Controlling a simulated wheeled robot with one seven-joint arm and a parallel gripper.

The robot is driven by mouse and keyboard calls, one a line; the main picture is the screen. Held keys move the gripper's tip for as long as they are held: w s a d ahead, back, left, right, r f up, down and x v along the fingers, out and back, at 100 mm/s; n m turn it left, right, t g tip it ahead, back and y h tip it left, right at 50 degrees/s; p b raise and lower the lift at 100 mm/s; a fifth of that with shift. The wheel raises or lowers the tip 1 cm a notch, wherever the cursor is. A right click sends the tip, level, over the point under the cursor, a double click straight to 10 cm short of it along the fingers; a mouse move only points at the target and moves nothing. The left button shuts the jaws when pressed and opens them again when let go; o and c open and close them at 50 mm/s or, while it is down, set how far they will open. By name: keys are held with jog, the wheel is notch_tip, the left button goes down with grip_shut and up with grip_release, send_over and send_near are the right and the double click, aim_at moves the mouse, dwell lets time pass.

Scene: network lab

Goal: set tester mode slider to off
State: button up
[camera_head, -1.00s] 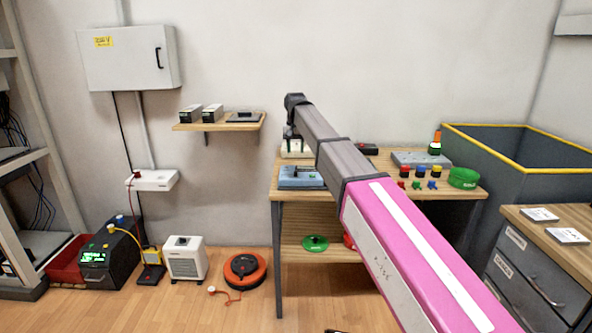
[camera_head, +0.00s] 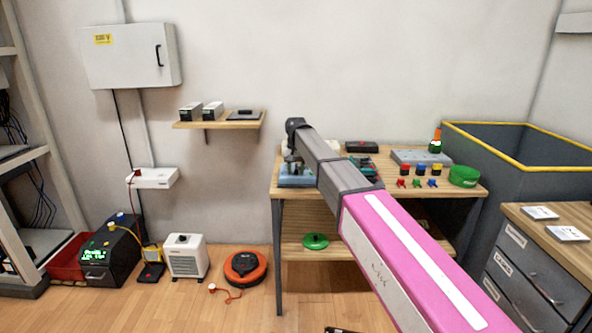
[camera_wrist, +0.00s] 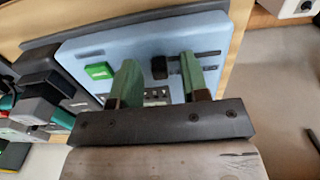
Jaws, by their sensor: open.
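The tester, a light blue box, lies at the left of the wooden workbench in the head view (camera_head: 290,182). Its face fills the upper middle of the wrist view (camera_wrist: 225,25). It has a green label or screen (camera_wrist: 99,71) and a dark slider knob (camera_wrist: 159,67) at a slot, with a second slot near it. My gripper (camera_wrist: 158,58) is open over the tester, its two green fingers on either side of the knob in the picture. I cannot tell whether they touch it. In the head view my arm hides part of the tester.
On the bench (camera_head: 462,191) stand a grey box (camera_head: 420,157), a green spool (camera_head: 464,176), several coloured plugs and a dark case (camera_head: 361,147). A blue-grey bin (camera_head: 515,175) with a yellow rim stands to the right. Dark devices (camera_wrist: 45,85) lie beside the tester in the wrist view.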

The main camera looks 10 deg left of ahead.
aim_at(282, 174)
grip_shut()
jog(key=shift+s+a, duration=0.2)
jog(key=shift+a, duration=0.7)
jog(key=shift+s+a, duration=0.2)
jog(key=shift+a, duration=0.65)
jog(key=shift+s+a, duration=0.2)
jog(key=shift+a, duration=0.7)
grip_release()
jog(key=shift+r, duration=0.15)
notch_tip(282, 174, up, 11)
jog(key=shift+f, duration=0.2)
jog(key=shift+s, duration=0.1)
